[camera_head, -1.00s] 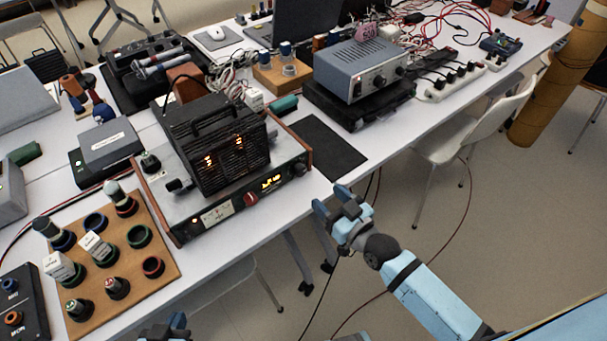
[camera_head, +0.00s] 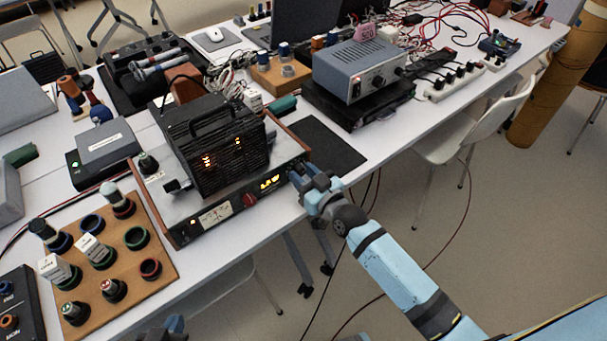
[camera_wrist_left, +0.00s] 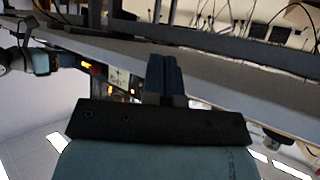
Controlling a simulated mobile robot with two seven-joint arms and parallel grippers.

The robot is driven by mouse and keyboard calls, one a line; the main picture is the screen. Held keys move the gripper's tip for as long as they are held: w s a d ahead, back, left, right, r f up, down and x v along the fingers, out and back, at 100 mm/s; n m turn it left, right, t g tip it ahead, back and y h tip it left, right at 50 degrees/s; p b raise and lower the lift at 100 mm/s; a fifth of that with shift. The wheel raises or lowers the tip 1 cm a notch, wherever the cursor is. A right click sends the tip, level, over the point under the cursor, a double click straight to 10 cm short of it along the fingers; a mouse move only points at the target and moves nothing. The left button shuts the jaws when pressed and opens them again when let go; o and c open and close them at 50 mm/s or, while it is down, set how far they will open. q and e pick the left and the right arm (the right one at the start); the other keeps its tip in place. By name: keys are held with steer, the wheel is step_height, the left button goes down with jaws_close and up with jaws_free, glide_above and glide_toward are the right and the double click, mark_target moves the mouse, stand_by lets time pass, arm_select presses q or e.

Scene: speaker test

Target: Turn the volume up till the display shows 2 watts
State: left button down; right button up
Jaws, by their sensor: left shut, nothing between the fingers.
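The amplifier (camera_head: 215,216) has a front panel with a needle meter, a red knob (camera_head: 249,200) and a lit yellow display (camera_head: 270,183). I cannot read the display's figures. My right gripper (camera_head: 298,176) is at the panel's right end, where it covers the knob right of the display. Whether its fingers are closed on that knob is hidden. My left gripper shows only partly at the bottom edge of the head view (camera_head: 174,324). In the left wrist view its fingers (camera_wrist_left: 165,76) are together and empty, well apart from the amplifier.
A black caged unit (camera_head: 212,145) sits on the amplifier. A wooden board (camera_head: 150,215) with several knobs and plugs lies to the left. A black mat (camera_head: 325,143) and a grey-blue instrument (camera_head: 358,68) are to the right.

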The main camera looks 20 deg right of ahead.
steer(key=c, duration=0.4)
steer(key=shift+r+m+p, duration=0.2)
steer(key=shift+m+p, duration=0.2)
steer(key=shift+p, duration=0.7)
steer(key=shift+f+m, duration=0.2)
steer(key=shift+m, duration=0.2)
steer(key=o, duration=0.9)
arm_select(q)
steer(key=shift+r, duration=0.4)
steer(key=shift+s+a+r+p, duration=0.1)
steer(key=shift+r+p, duration=0.05)
steer(key=shift+p, duration=0.25)
arm_select(e)
steer(key=v, duration=1.3)
steer(key=shift+s+d, duration=0.1)
steer(key=shift+s, duration=0.3)
